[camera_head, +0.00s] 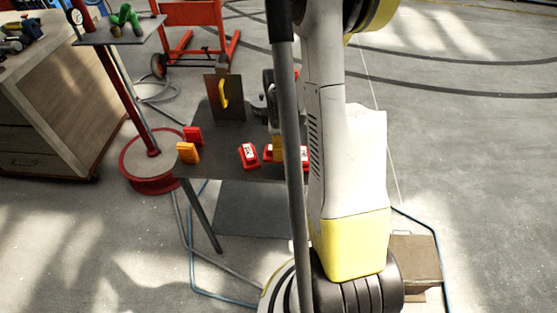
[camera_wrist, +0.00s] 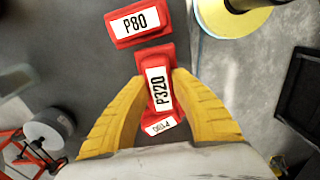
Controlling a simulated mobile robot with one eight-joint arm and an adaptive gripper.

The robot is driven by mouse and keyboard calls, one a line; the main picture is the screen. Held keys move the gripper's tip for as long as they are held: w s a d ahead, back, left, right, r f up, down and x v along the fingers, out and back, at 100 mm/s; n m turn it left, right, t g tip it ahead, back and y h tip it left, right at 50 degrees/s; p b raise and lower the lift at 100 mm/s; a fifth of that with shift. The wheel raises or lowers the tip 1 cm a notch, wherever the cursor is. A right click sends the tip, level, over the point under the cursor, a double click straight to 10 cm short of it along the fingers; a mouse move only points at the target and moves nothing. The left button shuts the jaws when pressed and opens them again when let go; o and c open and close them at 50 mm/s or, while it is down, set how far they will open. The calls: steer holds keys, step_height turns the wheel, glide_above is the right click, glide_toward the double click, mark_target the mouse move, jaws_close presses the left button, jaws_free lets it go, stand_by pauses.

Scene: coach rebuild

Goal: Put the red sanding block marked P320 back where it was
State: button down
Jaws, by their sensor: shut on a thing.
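The red sanding block marked P320 (camera_wrist: 159,88) is between the two yellow fingers of my gripper (camera_wrist: 159,76) in the wrist view. The fingers are shut on its sides. I cannot tell whether it rests on the table or is just above it. A red block marked P80 (camera_wrist: 139,24) lies just beyond it, with a narrow gap. Another labelled red block (camera_wrist: 160,126) shows partly below P320, its label upside down and hard to read. In the head view my gripper is mostly hidden behind my arm, with a bit of yellow finger near the red blocks.
The dark table (camera_head: 232,170) holds a red block (camera_head: 248,155), an orange block (camera_head: 188,152) and another red block (camera_head: 193,136) at its left edge. An upright plate with a yellow handle (camera_head: 223,93) stands at the back. A red-based stand (camera_head: 152,173) is left of the table.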

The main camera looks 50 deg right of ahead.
steer(key=shift+f+b, duration=0.8)
steer(key=shift+f, duration=1.2)
steer(key=shift+f, duration=0.15)
steer(key=c, duration=1.2)
jaws_free()
